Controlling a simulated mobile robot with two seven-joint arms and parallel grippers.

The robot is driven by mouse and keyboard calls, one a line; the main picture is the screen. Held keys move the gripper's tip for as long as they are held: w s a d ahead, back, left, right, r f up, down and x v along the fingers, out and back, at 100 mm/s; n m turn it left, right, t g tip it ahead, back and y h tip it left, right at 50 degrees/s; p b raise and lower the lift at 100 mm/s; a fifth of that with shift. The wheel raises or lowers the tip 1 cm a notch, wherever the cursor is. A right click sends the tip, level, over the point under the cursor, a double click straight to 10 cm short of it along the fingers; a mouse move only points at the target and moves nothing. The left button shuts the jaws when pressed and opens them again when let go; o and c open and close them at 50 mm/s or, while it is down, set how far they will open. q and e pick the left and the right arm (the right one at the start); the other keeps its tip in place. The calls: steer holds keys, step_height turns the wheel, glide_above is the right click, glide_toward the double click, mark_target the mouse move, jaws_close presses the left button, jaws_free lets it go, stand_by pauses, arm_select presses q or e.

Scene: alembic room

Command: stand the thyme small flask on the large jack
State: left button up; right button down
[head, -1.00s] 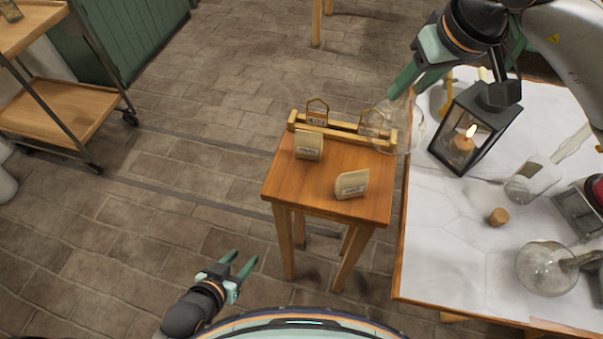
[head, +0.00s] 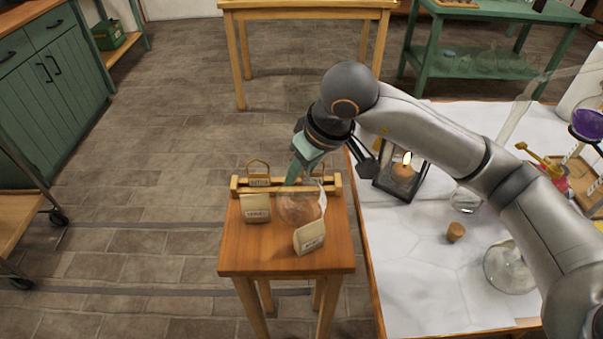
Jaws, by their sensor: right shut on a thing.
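A clear round glass flask (head: 301,207) hangs from my right gripper (head: 294,178), which is shut on its neck. The flask is low over the small wooden table (head: 285,260), between and behind two small label cards; I cannot tell whether it touches the tabletop. No name can be read on the flask, so I cannot tell whether it is the thyme one. I cannot make out the large jack; my right arm covers part of the white table (head: 405,275). My left gripper is out of view.
Label cards (head: 256,209) (head: 309,238) stand on the small table, with a wooden rack (head: 240,184) behind. The white table holds a lit lantern (head: 385,183), a cork (head: 455,232), a round flask (head: 508,270) and a red-and-yellow object (head: 553,177).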

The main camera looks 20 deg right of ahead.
steer(key=shift+f, duration=0.5)
steer(key=shift+f, duration=0.15)
steer(key=c, duration=0.9)
jaws_free()
steer(key=shift+f+b, duration=0.1)
steer(key=shift+b, duration=0.2)
steer(key=o, duration=0.5)
steer(key=shift+c, duration=0.2)
